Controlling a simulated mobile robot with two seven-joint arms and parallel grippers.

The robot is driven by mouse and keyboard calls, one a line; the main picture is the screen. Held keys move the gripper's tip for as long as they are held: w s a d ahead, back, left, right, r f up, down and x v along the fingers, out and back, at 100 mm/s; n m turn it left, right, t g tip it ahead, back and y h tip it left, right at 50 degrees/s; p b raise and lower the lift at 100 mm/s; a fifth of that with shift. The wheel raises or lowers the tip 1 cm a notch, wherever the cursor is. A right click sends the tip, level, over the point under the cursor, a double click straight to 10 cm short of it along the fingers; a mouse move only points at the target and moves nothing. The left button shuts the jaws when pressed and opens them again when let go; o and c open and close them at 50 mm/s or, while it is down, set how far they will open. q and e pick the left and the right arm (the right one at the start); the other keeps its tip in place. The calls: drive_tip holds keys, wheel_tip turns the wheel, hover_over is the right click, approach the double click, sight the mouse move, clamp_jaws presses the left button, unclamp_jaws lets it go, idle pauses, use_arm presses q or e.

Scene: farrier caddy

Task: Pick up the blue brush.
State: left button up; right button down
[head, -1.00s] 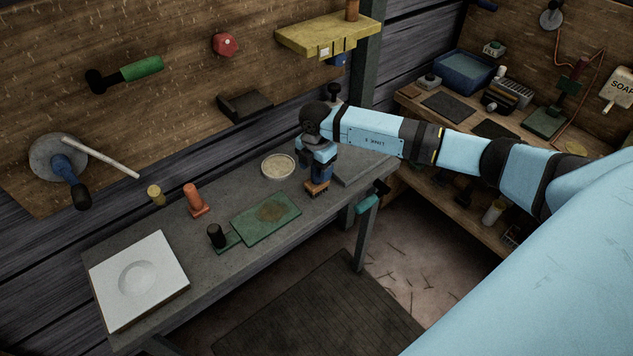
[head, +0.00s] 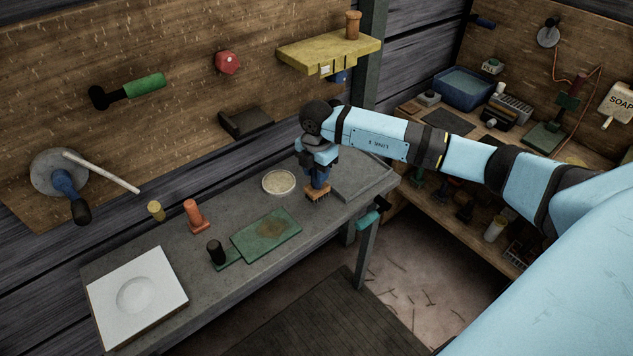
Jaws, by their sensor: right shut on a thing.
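The blue brush (head: 318,192) has a blue upper part and an orange-brown block with dark bristles facing down. It is over the grey bench (head: 215,300), right of a round pale dish. My right gripper (head: 320,172) points down from above and is shut on the blue top of the brush, hiding part of it. The brush looks upright and slightly above the bench, though the gap is hard to see.
Left of the brush are the round dish (head: 279,182), a green board (head: 267,236), a dark cylinder (head: 216,252), an orange upright piece (head: 195,214) and a white square block (head: 137,299). A yellow shelf (head: 330,53) hangs above. A grey slab (head: 362,178) lies to the right.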

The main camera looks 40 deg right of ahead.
wheel_tip(320, 180, up, 16)
drive_tip(key=shift+f+b, duration=0.2)
drive_tip(key=shift+b, duration=0.25)
drive_tip(key=c, duration=1.5)
unclamp_jaws()
clamp_jaws()
